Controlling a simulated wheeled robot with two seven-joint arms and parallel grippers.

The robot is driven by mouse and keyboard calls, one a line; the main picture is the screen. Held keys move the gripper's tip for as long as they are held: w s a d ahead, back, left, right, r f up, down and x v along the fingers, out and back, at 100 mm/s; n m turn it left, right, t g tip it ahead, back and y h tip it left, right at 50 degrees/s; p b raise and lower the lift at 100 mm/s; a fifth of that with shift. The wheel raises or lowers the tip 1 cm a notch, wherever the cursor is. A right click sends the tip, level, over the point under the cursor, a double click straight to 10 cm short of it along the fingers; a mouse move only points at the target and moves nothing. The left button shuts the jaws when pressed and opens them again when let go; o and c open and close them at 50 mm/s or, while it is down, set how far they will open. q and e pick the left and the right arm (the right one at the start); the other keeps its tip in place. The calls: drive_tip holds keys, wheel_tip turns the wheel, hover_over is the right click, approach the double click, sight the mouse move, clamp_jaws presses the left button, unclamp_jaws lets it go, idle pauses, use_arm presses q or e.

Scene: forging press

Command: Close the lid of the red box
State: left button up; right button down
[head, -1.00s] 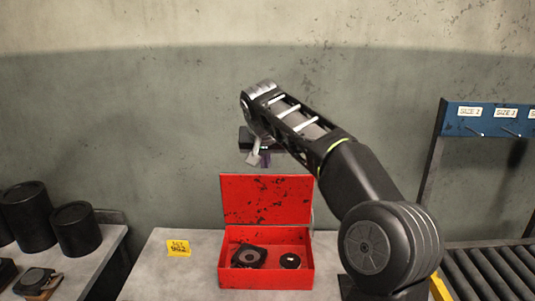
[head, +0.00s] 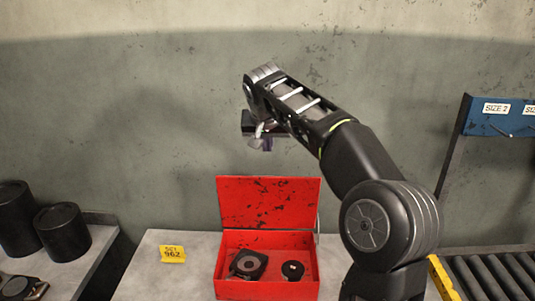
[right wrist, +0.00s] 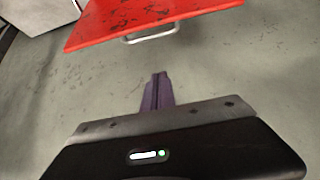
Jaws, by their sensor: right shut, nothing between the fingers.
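The red box (head: 266,290) stands on the grey table with its lid (head: 268,203) raised upright at the back. Inside lie a dark square part with a round centre (head: 248,264) and a small black round part (head: 292,270). My right gripper (head: 262,143) is above and behind the lid's top edge, partly hidden by my arm. In the right wrist view its purple fingers (right wrist: 157,92) are together, empty and apart from the lid (right wrist: 140,18). A metal handle (right wrist: 152,36) shows at the lid's edge there. My left gripper is not in view.
Black cylinders (head: 62,232) sit on a side table at the left. A roller conveyor (head: 490,275) and a blue rack (head: 495,117) are at the right. The wall is behind the table.

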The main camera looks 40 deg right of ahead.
drive_tip(key=p+x, duration=0.2)
drive_tip(key=x, duration=0.7)
drive_tip(key=s+a, duration=0.1)
drive_tip(key=s+a+f, duration=0.1)
drive_tip(key=shift+s+a+f+p, duration=0.2)
drive_tip(key=shift+s+p, duration=0.1)
drive_tip(key=shift+s, duration=0.05)
